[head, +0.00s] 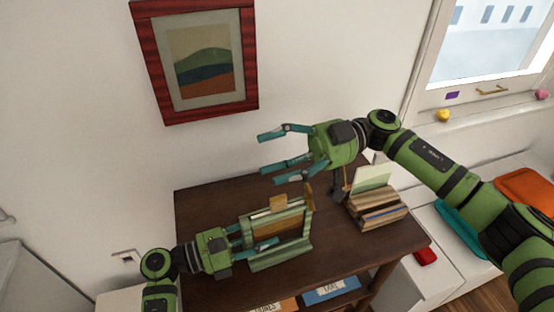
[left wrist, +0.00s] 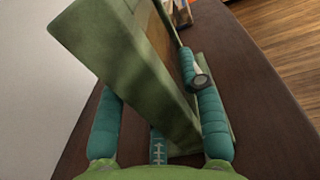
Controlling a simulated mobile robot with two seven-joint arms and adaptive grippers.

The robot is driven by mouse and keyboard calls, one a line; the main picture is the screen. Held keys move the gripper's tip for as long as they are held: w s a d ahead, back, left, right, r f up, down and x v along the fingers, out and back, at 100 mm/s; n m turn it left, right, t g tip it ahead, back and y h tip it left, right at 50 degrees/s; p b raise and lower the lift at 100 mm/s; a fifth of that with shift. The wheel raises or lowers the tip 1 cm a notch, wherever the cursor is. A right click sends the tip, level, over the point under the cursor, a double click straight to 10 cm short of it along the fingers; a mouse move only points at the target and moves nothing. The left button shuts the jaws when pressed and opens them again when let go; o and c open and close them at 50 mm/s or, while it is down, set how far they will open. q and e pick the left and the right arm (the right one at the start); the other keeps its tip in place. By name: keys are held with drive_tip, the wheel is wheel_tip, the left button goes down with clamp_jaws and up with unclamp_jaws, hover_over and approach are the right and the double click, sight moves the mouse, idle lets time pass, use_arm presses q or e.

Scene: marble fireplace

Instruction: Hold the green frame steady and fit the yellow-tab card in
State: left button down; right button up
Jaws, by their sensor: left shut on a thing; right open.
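The green frame (head: 281,263) stands upright on the dark wooden table, with a brown-orange panel inside. My left gripper (head: 243,238) is shut on its left side. The left wrist view shows the frame (left wrist: 135,60) tilted across the picture between the fingers of that gripper (left wrist: 160,120). A small tan tab (head: 278,203) shows at the frame's top edge; I cannot tell whether it belongs to a card. A pale green-yellow card (head: 372,178) stands in a striped wooden holder (head: 378,212) at the right; no yellow tab is clear on it. My right gripper (head: 266,156) is open and empty above the frame.
The table (head: 205,200) is bare at its back left. A red-framed picture (head: 152,65) hangs on the wall behind. A dark stand (head: 338,188) is beside the holder. Labelled boxes (head: 332,291) sit below the table's front edge. A windowsill and cushions are at the right.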

use_arm(q)
drive_tip(key=c, duration=0.7)
unclamp_jaws()
